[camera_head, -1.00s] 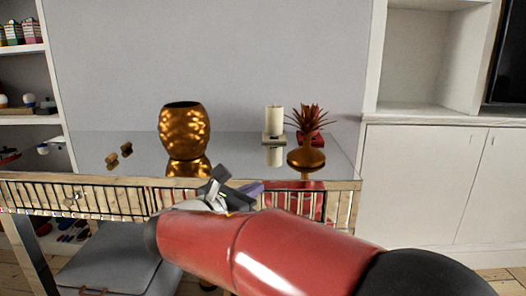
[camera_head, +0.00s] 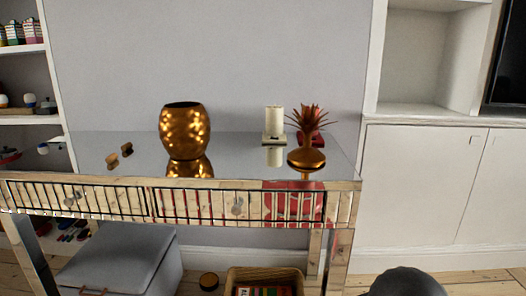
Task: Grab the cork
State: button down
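The cork appears to be the small brown piece (camera_head: 126,149) on the left part of the mirrored table top (camera_head: 90,150). A similar brown shape shows just below and left of it; I cannot tell whether that is its reflection or a second piece. Nothing touches the cork. My gripper is out of view; only a dark rounded part of my arm shows at the bottom right.
A gold vase (camera_head: 184,131) stands right of the cork. Further right are a white candle (camera_head: 274,121) on a holder and a plant-like copper ornament (camera_head: 306,157). A grey box (camera_head: 120,262) and a wicker basket (camera_head: 265,275) sit below the table.

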aim_at(113, 157)
jog(key=u, duration=1.3)
